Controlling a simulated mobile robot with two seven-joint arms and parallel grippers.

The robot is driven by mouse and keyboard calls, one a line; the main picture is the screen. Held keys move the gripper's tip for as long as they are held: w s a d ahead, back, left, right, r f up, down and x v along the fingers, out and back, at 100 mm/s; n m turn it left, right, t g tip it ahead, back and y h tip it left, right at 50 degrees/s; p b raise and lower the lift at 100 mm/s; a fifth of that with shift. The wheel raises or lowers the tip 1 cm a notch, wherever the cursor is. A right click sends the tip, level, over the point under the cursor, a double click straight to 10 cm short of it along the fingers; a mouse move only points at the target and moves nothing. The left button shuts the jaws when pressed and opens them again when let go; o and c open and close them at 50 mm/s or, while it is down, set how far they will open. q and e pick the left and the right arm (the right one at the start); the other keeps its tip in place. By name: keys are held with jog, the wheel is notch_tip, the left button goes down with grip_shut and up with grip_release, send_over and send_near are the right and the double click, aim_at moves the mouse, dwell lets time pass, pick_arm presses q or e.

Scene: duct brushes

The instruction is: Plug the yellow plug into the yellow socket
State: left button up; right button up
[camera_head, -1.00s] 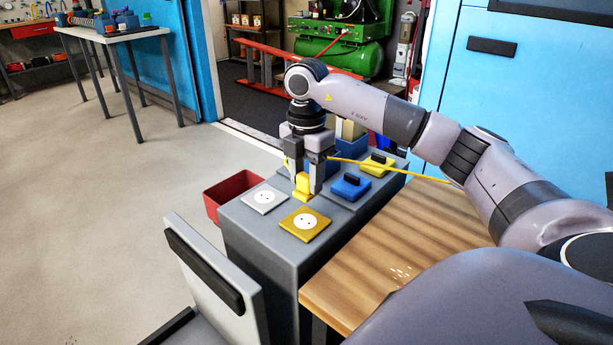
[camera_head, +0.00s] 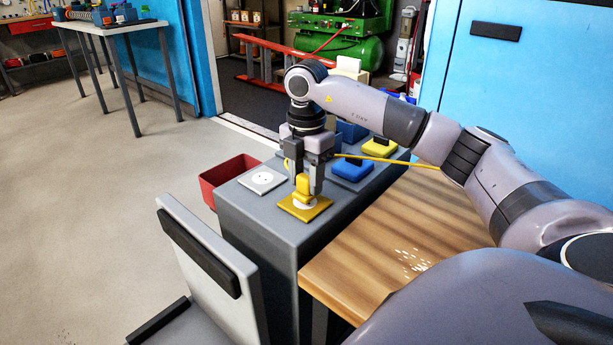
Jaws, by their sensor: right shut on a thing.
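The yellow plug (camera_head: 302,188) is upright between the fingers of my right gripper (camera_head: 304,186), which is shut on it. A yellow cable (camera_head: 390,161) runs from near the gripper to the right, passing behind my forearm. The yellow socket (camera_head: 318,211) is a square yellow plate with a white round face on the grey bench top. The plug stands over its face and hides much of it. I cannot tell whether the plug is touching the face or is in it. My left gripper is not in view.
A white socket (camera_head: 262,181) lies to the left on the grey bench (camera_head: 250,225). A red bin (camera_head: 225,180) stands left, a wooden table (camera_head: 400,235) right, and a grey panel (camera_head: 210,265) in front.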

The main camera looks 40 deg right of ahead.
aim_at(306, 175)
pick_arm(q)
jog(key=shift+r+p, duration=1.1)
jog(key=shift+p, duration=0.05)
dwell(1.8)
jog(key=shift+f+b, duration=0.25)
jog(key=shift+b, duration=0.05)
pick_arm(e)
jog(key=shift+f, duration=0.55)
jog(key=o, duration=1.1)
notch_tip(306, 175, up, 6)
jog(key=shift+f+p, duration=0.1)
jog(key=shift+p, duration=0.9)
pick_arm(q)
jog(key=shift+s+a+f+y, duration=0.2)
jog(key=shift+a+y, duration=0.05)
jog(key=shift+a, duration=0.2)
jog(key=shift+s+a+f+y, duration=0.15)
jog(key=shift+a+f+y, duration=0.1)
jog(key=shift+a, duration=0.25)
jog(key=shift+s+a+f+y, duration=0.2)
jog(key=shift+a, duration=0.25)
pick_arm(e)
jog(key=shift+r, duration=0.65)
